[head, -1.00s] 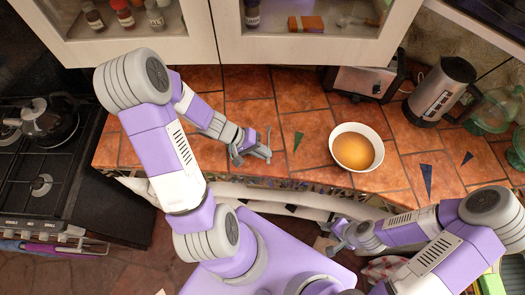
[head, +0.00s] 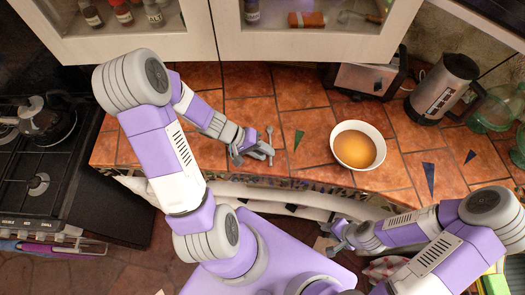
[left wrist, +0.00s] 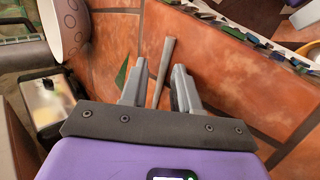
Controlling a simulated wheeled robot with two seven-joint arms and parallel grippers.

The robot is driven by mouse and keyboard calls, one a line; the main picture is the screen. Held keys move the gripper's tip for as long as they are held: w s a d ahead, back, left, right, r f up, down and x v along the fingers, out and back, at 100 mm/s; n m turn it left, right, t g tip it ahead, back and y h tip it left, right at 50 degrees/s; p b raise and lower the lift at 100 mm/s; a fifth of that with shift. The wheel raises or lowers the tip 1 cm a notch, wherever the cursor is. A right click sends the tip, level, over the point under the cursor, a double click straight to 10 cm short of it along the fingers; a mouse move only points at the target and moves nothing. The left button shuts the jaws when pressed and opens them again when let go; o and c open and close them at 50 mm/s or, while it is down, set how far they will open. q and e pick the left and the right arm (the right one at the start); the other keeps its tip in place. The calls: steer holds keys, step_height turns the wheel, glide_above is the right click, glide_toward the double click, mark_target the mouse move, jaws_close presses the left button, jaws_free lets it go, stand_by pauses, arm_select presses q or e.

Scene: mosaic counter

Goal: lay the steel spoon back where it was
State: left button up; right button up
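The steel spoon (left wrist: 165,68) lies on the orange tiled counter, its grey length between the two fingers of my left gripper (left wrist: 158,82) in the left wrist view. The fingers are apart, with a gap showing beside the spoon. In the head view my left gripper (head: 253,150) is low over the counter's front part, and a slim end of the spoon (head: 269,132) shows just beyond it. The rest of the spoon is hidden by the gripper. My right gripper (head: 340,238) is in front of the counter edge, empty, its fingers apart.
A white bowl with orange contents (head: 358,146) stands right of my left gripper. Behind it are a toaster (head: 362,80) and a kettle (head: 441,88). A stove (head: 40,165) is at the left. Cabinets (head: 140,45) overhang the back. The tiles left of the gripper are clear.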

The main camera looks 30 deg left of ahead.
arm_select(q)
steer(key=shift+s+a, duration=0.1)
steer(key=shift+a, duration=0.05)
steer(key=p+v, duration=0.1)
steer(key=v, duration=0.6)
steer(key=shift+r+p, duration=0.25)
steer(key=shift+p, duration=0.05)
